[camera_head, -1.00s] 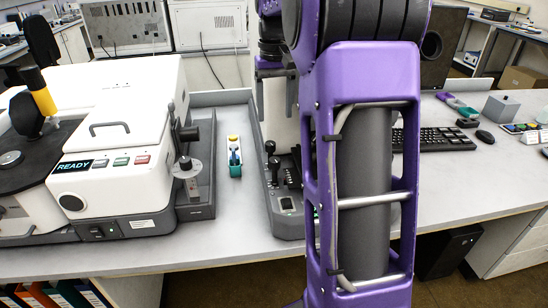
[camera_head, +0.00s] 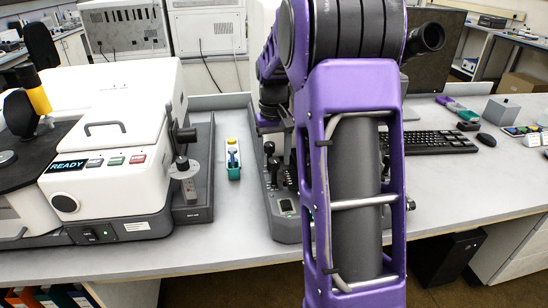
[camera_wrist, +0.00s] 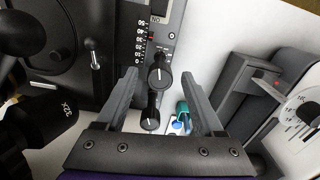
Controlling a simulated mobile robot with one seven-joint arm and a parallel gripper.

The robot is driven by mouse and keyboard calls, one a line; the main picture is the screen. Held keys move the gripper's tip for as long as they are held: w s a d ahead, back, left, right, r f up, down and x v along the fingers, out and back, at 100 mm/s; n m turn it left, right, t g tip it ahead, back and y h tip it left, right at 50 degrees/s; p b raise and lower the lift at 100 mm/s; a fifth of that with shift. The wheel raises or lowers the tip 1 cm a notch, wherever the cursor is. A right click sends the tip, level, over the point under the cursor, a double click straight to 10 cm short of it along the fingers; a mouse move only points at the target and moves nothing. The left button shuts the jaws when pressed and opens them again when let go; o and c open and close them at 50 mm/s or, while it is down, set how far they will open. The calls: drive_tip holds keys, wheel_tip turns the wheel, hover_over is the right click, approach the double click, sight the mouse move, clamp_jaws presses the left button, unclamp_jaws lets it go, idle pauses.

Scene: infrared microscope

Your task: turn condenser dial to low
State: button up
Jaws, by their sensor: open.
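In the wrist view my gripper (camera_wrist: 158,75) is open and its fingers are apart. Between them is a black knob (camera_wrist: 160,74) with a white pointer line, beside a printed scale (camera_wrist: 142,45) on a dark panel. A second black knob (camera_wrist: 150,120) with a white mark is nearer my palm, also between the fingers in the picture. I see no finger pressed on either knob. I cannot read a condenser label, so I cannot tell which knob is the condenser dial. In the head view my arm hides most of the microscope and the fingertips.
A white unit with a READY display (camera_head: 68,166) stands left. On its side is a knob over a round scale (camera_head: 183,168). A keyboard (camera_head: 435,142) is right.

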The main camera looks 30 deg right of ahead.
clamp_jaws()
drive_tip(key=shift+r+m, duration=0.1)
drive_tip(key=shift+m, duration=0.3)
drive_tip(key=m+p, duration=0.2)
drive_tip(key=shift+r+m, duration=0.1)
drive_tip(key=shift+m, duration=0.2)
drive_tip(key=shift+m+p, duration=1.1)
drive_tip(key=shift+m, duration=1.1)
unclamp_jaws()
